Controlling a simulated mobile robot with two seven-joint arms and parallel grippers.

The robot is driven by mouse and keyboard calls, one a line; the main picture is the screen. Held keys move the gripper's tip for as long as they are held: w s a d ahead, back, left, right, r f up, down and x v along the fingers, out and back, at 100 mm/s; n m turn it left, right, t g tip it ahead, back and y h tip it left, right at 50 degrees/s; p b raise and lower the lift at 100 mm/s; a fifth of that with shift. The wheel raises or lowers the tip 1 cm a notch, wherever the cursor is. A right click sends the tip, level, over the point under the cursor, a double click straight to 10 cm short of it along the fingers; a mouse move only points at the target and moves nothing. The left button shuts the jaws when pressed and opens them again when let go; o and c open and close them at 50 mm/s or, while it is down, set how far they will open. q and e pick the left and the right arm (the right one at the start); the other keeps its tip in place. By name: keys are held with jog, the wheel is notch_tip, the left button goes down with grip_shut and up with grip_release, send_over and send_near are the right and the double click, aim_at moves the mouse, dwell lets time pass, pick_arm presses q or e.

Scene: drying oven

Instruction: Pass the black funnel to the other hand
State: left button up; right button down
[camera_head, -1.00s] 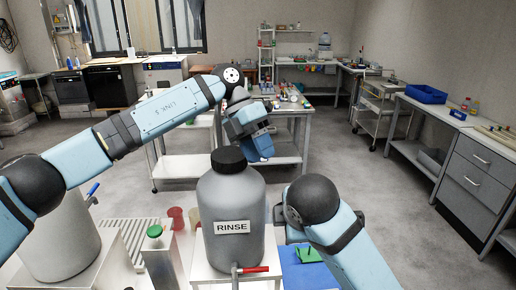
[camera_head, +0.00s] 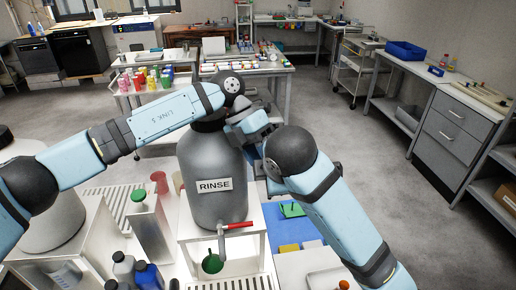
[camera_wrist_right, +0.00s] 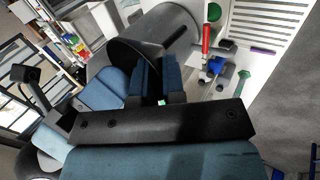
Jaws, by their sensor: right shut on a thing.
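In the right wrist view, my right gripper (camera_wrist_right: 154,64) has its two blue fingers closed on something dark. A black rounded shape at the fingertips appears to be the black funnel (camera_wrist_right: 122,52), but its outline merges with the grey bottle behind. I cannot make out the funnel in the head view. My left gripper (camera_head: 248,119) hangs behind the bottle's cap, close to my right wrist. Its fingertips are hidden, so its opening does not show. My right gripper is hidden behind its own arm in the head view.
The grey RINSE bottle (camera_head: 212,165) with a red-handled tap (camera_head: 236,225) stands on a white stand right in front of both arms. Small bottles (camera_head: 148,275) stand at the front left. A blue mat (camera_head: 289,232) lies to the right. A bench with coloured jars (camera_head: 245,67) is behind.

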pick_arm(q)
grip_shut()
pick_arm(e)
jog(key=c, duration=1.1)
grip_release()
pick_arm(q)
jog(key=shift+s, duration=0.1)
pick_arm(e)
jog(key=shift+r, duration=0.1)
